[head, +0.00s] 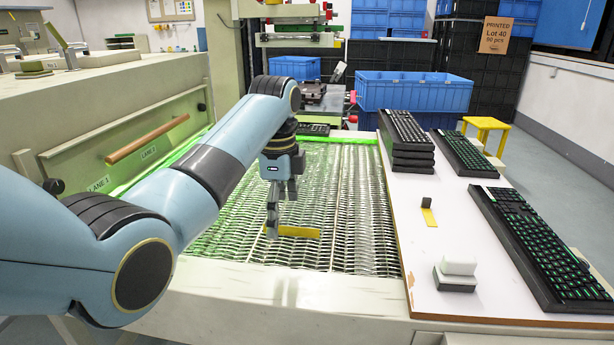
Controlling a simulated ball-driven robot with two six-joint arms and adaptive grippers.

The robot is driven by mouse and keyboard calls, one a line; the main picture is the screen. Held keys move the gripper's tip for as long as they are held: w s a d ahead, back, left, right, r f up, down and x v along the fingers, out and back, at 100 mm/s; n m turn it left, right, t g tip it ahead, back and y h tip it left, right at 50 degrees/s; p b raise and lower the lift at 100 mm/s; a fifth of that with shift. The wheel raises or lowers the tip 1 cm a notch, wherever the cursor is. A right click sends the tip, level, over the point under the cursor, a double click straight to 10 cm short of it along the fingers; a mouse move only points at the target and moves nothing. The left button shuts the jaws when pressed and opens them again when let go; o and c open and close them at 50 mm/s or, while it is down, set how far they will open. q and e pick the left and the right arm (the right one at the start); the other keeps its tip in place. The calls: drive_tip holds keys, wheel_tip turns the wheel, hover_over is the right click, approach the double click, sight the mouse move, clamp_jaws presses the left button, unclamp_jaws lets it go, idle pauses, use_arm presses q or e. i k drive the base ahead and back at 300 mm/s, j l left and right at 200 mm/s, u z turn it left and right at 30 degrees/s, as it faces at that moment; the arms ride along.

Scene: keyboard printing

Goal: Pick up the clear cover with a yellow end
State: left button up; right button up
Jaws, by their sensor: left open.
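The yellow end (298,231) of a cover lies on the wire-mesh conveyor, near its front edge. The clear part is hard to make out against the mesh. My left gripper (273,222) reaches down from above, with its fingertips at the left end of the yellow strip. Its jaws are open, seen nearly edge-on. I cannot tell whether the fingers touch the cover. My right gripper is not in view.
The white table (440,312) at right holds stacked keyboards (405,140), a large lit keyboard (545,245), a grey-white block (457,272) and a small black-and-yellow piece (428,213). A panel with a wooden handle (147,139) borders the conveyor (350,230) at left.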

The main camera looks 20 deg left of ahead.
sight(304, 217)
drive_tip(key=i+j, duration=0.15)
drive_tip(key=i, duration=0.25)
drive_tip(key=i+j, duration=0.15)
drive_tip(key=i, duration=0.2)
drive_tip(key=i+j, duration=0.15)
drive_tip(key=i, duration=0.25)
